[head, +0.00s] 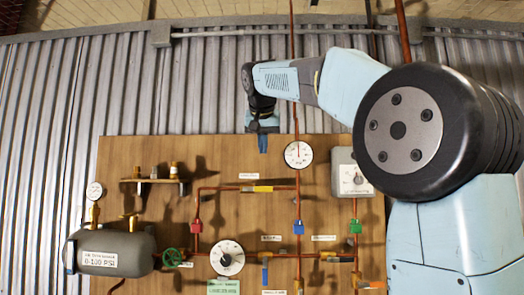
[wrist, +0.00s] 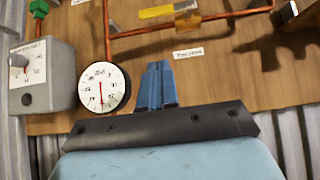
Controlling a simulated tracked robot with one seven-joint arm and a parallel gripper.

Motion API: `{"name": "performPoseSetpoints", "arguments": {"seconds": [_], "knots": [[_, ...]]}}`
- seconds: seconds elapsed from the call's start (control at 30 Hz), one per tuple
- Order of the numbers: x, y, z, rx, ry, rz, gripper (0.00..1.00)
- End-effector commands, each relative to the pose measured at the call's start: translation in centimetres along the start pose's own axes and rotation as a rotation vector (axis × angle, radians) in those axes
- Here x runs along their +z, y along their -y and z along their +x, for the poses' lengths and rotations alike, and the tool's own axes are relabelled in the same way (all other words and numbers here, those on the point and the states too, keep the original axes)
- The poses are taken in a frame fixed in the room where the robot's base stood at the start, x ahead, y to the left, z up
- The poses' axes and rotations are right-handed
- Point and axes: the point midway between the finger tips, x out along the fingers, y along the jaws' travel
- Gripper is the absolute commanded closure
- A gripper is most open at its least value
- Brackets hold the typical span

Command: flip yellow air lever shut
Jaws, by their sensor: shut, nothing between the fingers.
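A yellow lever (head: 257,188) lies along the upper horizontal copper pipe on the wooden board, below a small white label. It also shows at the top edge of the wrist view (wrist: 157,12), in line with the pipe. The labels are too small to read, so I cannot tell which one is the air lever. My gripper (head: 263,145) has blue fingers, shut and empty, near the board's top edge, above the upper lever and apart from it. The fingers show in the wrist view (wrist: 157,84).
A round gauge (head: 299,154) and a grey gauge box (head: 351,180) stand right of my gripper. A small shelf (head: 153,180) with fittings is at left. A grey tank (head: 110,252) and a green wheel (head: 172,258) are lower left. Board between gripper and upper pipe is clear.

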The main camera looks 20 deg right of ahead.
Motion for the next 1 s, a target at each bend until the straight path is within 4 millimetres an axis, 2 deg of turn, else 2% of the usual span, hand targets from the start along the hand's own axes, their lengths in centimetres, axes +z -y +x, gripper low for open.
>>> {"name": "performPoseSetpoints", "arguments": {"seconds": [0.43,0.7,1.0], "knots": [[0.1,-0.1,8.0,0.002,0.003,0.0,1.0],[2.4,-0.1,9.9,0.001,0.001,0.0,1.0],[2.9,-0.1,10.4,0.001,0.001,0.001,1.0]]}}
